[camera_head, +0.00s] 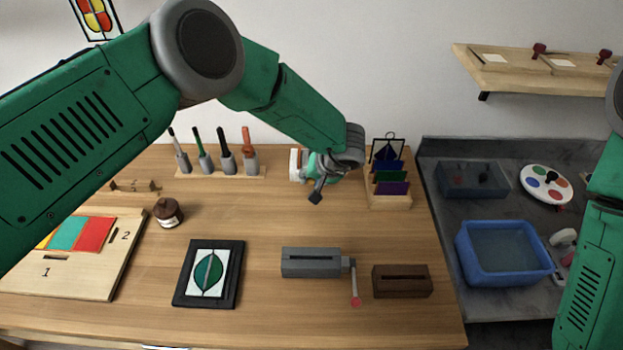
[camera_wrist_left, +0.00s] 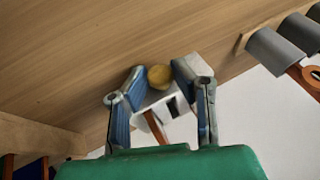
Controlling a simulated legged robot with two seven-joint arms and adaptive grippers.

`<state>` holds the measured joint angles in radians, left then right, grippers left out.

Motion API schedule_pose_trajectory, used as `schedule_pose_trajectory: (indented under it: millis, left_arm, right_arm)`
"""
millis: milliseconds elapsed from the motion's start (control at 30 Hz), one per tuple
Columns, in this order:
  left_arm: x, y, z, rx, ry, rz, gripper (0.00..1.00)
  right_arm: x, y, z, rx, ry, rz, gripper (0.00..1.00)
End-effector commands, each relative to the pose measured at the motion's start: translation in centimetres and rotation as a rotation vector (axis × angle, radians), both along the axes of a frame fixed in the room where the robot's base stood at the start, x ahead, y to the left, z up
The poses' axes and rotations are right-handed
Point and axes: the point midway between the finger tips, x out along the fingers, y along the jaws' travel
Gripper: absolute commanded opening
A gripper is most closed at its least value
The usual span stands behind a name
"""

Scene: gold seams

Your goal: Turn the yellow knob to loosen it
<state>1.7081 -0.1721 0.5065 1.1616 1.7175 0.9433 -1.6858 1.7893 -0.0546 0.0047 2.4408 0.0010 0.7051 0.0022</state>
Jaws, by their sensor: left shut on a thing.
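The yellow knob (camera_wrist_left: 160,77) shows in the left wrist view as a small round cap between the two blue fingertips of my left gripper (camera_wrist_left: 157,72). A pale grey-white body (camera_wrist_left: 172,104) with a dark slot and an orange-brown strip lies just below the knob, also between the fingers. My left gripper is shut on the knob; the exact contact is hard to see. In the head view my left gripper (camera_head: 314,180) is at the back of the wooden table, and the knob is hidden there. My right arm enters at the right edge; its gripper is out of view.
A tool rack (camera_head: 220,173) stands left of the gripper, and a wooden holder with coloured plates (camera_head: 390,200) stands close on its right. A grey box with a red-tipped lever (camera_head: 310,263), a brown block (camera_head: 402,281) and a black leaf frame (camera_head: 209,273) lie in front.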

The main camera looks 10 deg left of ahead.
Motion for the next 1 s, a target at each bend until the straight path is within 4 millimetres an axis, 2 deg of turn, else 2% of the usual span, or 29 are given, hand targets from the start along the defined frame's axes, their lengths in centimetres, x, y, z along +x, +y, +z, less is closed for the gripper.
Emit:
schedule_pose_trajectory:
  millis: [467, 700, 1000]
  left_arm:
    - [-0.3, 0.5, 0.1, -0.297, -0.053, 0.002, 0.00]
    - [-0.3, 0.6, -0.1, -0.452, -0.085, 0.000, 0.00]
    - [-0.3, 0.8, -0.2, -0.559, -0.106, 0.000, 0.00]
  right_arm:
    - [0.0, 0.0, 2.0, 0.000, 0.000, 0.000, 1.00]
    - [0.0, 0.0, 2.0, 0.000, 0.000, 0.000, 1.00]
    - [0.0, 0.0, 1.7, 0.000, 0.000, 0.000, 1.00]
